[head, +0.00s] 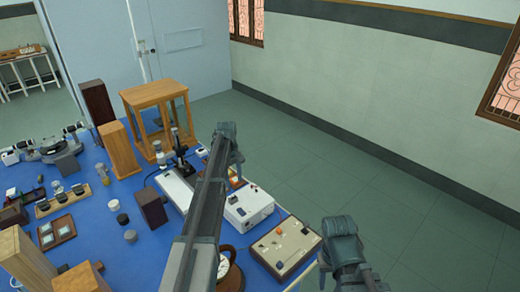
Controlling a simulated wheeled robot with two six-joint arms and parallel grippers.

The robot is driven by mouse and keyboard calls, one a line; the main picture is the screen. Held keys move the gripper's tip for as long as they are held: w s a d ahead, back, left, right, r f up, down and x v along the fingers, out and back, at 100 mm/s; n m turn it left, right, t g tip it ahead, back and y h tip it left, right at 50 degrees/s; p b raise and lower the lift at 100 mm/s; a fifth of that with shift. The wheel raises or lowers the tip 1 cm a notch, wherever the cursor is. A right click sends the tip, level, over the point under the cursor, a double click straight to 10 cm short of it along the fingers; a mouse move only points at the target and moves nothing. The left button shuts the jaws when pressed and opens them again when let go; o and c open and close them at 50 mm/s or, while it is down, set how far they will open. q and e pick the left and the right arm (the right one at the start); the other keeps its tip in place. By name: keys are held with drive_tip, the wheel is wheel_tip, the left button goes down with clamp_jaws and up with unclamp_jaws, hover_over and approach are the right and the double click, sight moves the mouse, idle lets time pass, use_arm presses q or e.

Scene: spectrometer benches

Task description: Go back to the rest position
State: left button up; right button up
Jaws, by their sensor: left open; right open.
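My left arm reaches up the middle of the head view, over the right part of the blue bench (128,182). My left gripper (236,168) is at its far end, dark and small, above the instruments near the bench's right edge; its jaws are open and hold nothing that I can see. My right gripper (333,252) is lower right, beside the bench's right corner and partly over the floor. It is also open, with its fingers largely hidden by the wrist. Neither visibly touches anything.
Near my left arm are a white instrument box (248,208), a wooden tray with knobs (285,246) and a round dial (230,275). A wooden-framed case (155,95) and wooden blocks (118,150) stand farther left. The floor (350,165) to the right is clear.

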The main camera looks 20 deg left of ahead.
use_arm(q)
drive_tip(key=s+d+f+m+y+b, duration=0.15)
drive_tip(key=s+d+m, duration=0.25)
drive_tip(key=s+d, duration=0.45)
drive_tip(key=s+d+f+m+b, duration=0.25)
drive_tip(key=s+d, duration=0.35)
drive_tip(key=d, duration=0.5)
drive_tip(key=s+d+f+m+b, duration=0.1)
drive_tip(key=s+d+m, duration=0.3)
drive_tip(key=s, duration=0.4)
drive_tip(key=s+d+f+m+b, duration=0.1)
drive_tip(key=s+d+m, duration=0.4)
drive_tip(key=s, duration=0.4)
drive_tip(key=shift+s+d+f+y+b, duration=0.15)
drive_tip(key=shift+d+f+y+b, duration=0.2)
drive_tip(key=shift+d, duration=0.25)
